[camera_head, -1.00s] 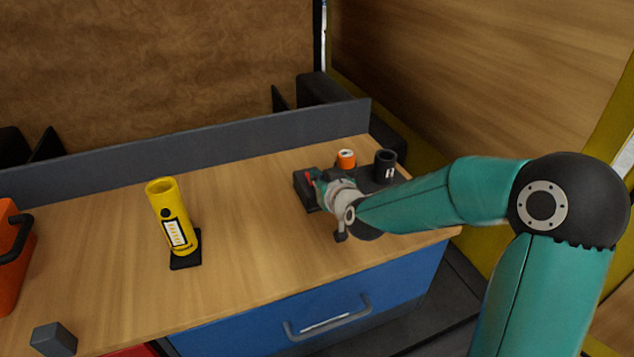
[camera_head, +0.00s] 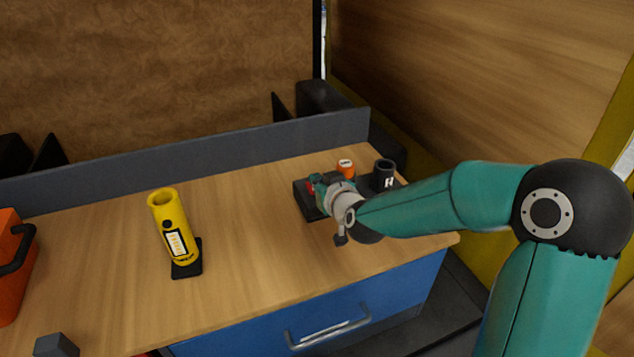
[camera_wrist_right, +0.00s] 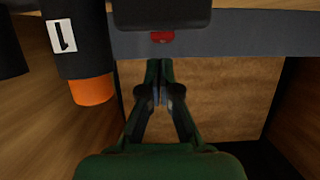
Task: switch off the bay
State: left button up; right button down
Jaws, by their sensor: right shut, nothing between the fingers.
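A black control block (camera_head: 308,209) stands at the right end of the wooden workbench. A small red part (camera_head: 311,188) shows on it beside my right gripper (camera_head: 318,184). An orange-topped post (camera_head: 346,169) and a black cylinder (camera_head: 384,174) stand behind and to the right. In the right wrist view, my right gripper (camera_wrist_right: 161,68) is shut and empty. Its tips are just below a red knob (camera_wrist_right: 162,37) on a black housing (camera_wrist_right: 160,14); I cannot tell whether they touch. The orange-ended post (camera_wrist_right: 92,90), labelled 1, is to the left. My left gripper is out of view.
A yellow cylinder (camera_head: 172,226) stands on a black base at the bench's middle left. An orange box (camera_head: 8,275) with a black handle is at the left edge. A low grey wall (camera_head: 200,161) runs along the back. Bare bench top lies between the cylinder and the block.

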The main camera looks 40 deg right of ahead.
jog(key=r+p, duration=0.1)
jog(key=r, duration=0.1)
jog(key=r+p, duration=0.2)
jog(key=shift+s+a+r, duration=0.1)
jog(key=shift+s+r, duration=0.1)
jog(key=shift+s+a+f+b, duration=0.1)
jog(key=shift+s+f+b, duration=0.1)
jog(key=shift+s+b, duration=0.2)
jog(key=shift+s+a+f+b, duration=0.1)
jog(key=shift+s+f+b, duration=0.15)
jog(key=shift+s, duration=0.2)
jog(key=s+a+b, duration=0.1)
jog(key=s+a, duration=0.1)
jog(key=s, duration=0.6)
jog(key=shift+r, duration=0.45)
